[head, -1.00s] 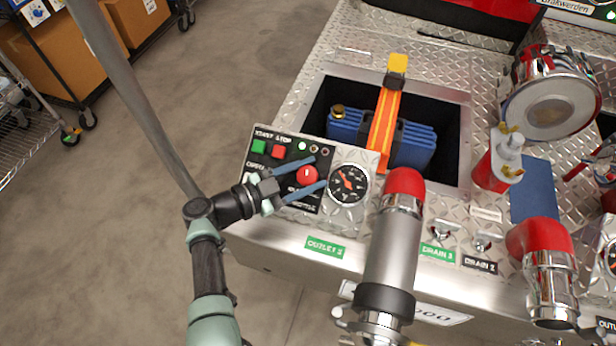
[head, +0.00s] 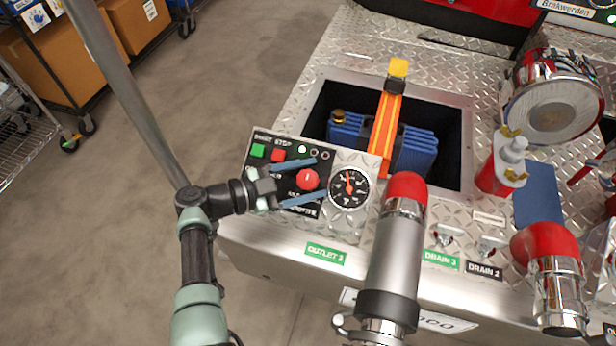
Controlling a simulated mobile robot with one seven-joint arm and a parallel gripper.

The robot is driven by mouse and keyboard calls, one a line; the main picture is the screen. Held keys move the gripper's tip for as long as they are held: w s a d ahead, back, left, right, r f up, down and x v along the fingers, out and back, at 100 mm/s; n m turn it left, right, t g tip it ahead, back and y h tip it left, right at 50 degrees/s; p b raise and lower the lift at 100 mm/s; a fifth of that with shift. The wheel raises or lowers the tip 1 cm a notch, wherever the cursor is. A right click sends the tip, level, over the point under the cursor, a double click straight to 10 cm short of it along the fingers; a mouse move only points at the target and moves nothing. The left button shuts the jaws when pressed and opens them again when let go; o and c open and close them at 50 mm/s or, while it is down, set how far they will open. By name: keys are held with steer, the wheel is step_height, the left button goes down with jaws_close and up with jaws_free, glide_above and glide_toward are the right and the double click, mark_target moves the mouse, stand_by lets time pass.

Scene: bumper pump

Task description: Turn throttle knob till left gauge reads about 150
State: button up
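The red throttle knob (head: 307,179) sits on the black control panel (head: 254,173), with a white mark near its top edge. My gripper (head: 320,177) comes in from the left, its two blue fingers apart above and below the knob. Gaps show between the fingers and the knob, and nothing is held. The round black gauge (head: 349,188) is just right of the knob. Its red-orange needle points nearly straight up; the numbers are too small to read. Part of the panel lettering is hidden by the lower finger.
Green (head: 257,150) and red (head: 278,155) buttons sit above the upper finger. A red-capped outlet pipe (head: 395,250) stands right of the gauge. Behind is an open bay with a blue canister (head: 415,150) and orange strap.

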steer(key=shift+o, duration=0.5)
steer(key=v, duration=1.3)
steer(key=shift+s, duration=0.1)
